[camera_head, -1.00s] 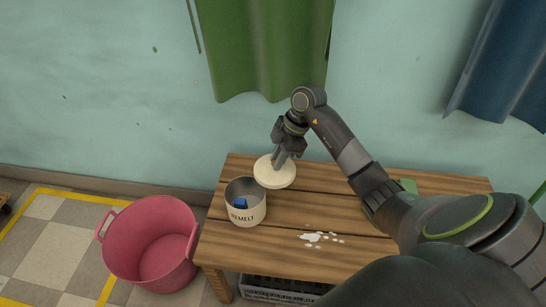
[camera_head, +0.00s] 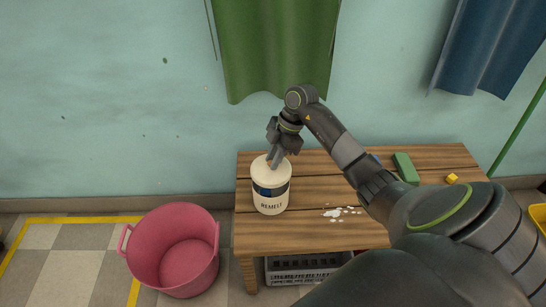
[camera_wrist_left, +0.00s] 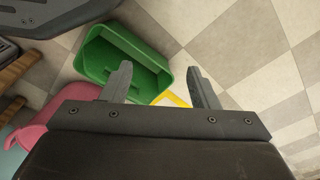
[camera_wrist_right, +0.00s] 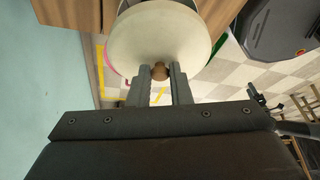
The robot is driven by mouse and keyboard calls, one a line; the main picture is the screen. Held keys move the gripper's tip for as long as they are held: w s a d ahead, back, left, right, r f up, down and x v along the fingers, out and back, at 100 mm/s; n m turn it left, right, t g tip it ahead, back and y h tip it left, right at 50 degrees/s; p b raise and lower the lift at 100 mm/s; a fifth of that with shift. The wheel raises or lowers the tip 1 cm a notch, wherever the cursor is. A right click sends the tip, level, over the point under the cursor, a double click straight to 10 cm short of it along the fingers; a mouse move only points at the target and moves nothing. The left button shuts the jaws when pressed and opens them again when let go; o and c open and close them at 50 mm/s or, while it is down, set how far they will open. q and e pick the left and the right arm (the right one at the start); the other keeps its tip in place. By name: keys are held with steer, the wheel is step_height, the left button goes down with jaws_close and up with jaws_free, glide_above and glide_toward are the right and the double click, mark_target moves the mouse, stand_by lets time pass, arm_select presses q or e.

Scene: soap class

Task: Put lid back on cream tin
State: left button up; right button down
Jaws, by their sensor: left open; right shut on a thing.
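The round cream lid (camera_head: 266,172) is held by my right gripper (camera_head: 275,160) over the cream tin (camera_head: 270,207) at the left end of the wooden table. The lid hides most of the tin's mouth. In the right wrist view the fingers (camera_wrist_right: 160,72) are shut on the lid's brown knob, with the lid (camera_wrist_right: 160,35) beyond. My left gripper (camera_wrist_left: 157,78) is open and empty above the floor in the left wrist view.
White spilled bits (camera_head: 340,212), a green block (camera_head: 405,168) and a yellow piece (camera_head: 451,178) lie on the table (camera_head: 310,235). A pink tub (camera_head: 175,250) stands on the floor to its left. A green crate (camera_wrist_left: 95,55) shows in the left wrist view.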

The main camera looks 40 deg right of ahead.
mark_target(273, 172)
steer(key=shift+f+b, duration=0.3)
steer(key=shift+f, duration=0.05)
steer(key=shift+f+b, duration=0.95)
steer(key=shift+b, duration=0.1)
steer(key=shift+f+b, duration=0.65)
arm_select(q)
step_height(273, 172, up, 7)
steer(key=w+d+t+h, duration=0.1)
steer(key=w+d, duration=0.1)
steer(key=shift+w+r+t+b, duration=0.2)
steer(key=shift+t+b, duration=0.15)
steer(key=shift+t, duration=0.05)
arm_select(e)
steer(key=shift+f, duration=0.9)
arm_select(q)
steer(key=shift+r+p, duration=0.6)
steer(key=shift+p, duration=0.1)
arm_select(e)
steer(key=shift+r, duration=0.1)
arm_select(q)
steer(key=shift+r, duration=0.25)
arm_select(e)
steer(key=shift+f, duration=0.25)
arm_select(q)
steer(key=shift+r+p, duration=0.3)
steer(key=shift+p, duration=0.2)
